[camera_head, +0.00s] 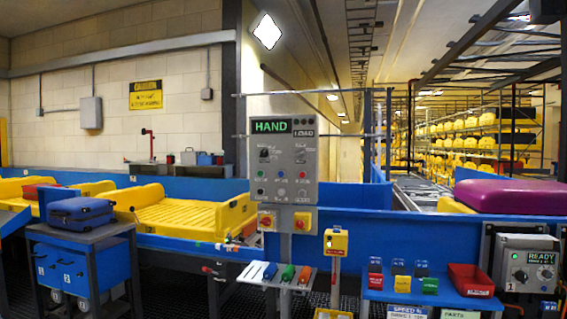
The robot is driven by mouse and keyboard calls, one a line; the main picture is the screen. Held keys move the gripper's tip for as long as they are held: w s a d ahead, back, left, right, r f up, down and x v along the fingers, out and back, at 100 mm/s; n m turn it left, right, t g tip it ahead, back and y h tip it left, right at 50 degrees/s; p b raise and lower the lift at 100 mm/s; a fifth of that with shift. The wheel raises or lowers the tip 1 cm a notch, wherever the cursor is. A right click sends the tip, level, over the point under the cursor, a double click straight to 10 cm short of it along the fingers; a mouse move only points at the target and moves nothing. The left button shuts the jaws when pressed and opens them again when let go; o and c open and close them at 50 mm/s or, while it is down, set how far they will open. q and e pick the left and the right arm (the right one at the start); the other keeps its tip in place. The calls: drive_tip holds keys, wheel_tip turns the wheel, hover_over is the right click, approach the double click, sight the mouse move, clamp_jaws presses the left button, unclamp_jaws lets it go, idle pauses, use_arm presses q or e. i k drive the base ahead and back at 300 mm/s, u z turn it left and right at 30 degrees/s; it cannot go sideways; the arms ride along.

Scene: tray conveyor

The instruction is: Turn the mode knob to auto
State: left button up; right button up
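A grey upright control panel (284,160) stands at the centre of the head view. Its lit green display (271,126) reads HAND, with a dark LOAD label (304,126) beside it. A dark knob (264,155) sits below the HAND display, and another control (301,155) sits to its right. The labels are too small to read, so I cannot tell for certain which is the mode knob or where its pointer sits. Neither of my grippers shows in this view.
Red buttons on yellow boxes (302,222) flank the panel's foot. A shelf with coloured handles (275,275) is below. A grey READY box (527,262) with knobs stands right. A blue suitcase (81,210) rests on a cart at left; yellow trays (185,215) line the conveyor.

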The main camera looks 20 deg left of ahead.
sight(300, 154)
drive_tip(key=u, duration=0.3)
drive_tip(key=i, duration=0.45)
drive_tip(key=u, duration=1.15)
drive_tip(key=i, duration=1.25)
drive_tip(key=z, duration=0.3)
drive_tip(key=i, duration=1.2)
drive_tip(key=z, duration=0.7)
